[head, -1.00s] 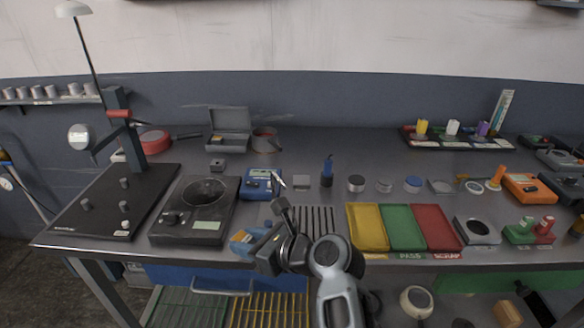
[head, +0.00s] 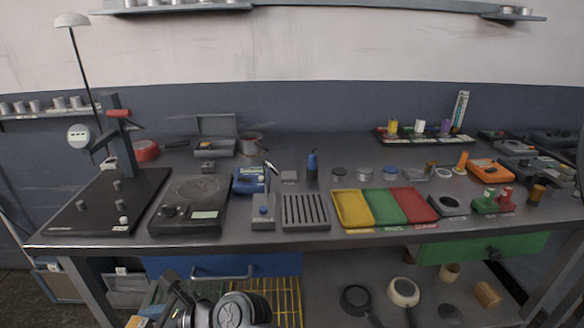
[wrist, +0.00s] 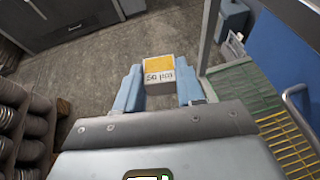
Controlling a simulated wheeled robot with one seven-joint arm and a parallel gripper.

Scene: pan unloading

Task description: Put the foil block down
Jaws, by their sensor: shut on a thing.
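My gripper (wrist: 159,68) shows in the wrist view with its two pale blue fingers shut on the foil block (wrist: 158,74). The block has a yellow-orange top and a whitish face with dark print. It is held above the grey concrete floor, clear of any surface. In the head view, my arm is at the bottom edge, in front of the bench and below its top. The fingers and the block cannot be made out there.
The bench top (head: 330,238) is crowded; yellow, green (head: 384,206) and red trays lie near its front. A yellow wire rack (wrist: 285,135) and a blue panel (wrist: 285,50) stand right of my gripper. Stacked round things (wrist: 35,125) are at left. Floor between is open.

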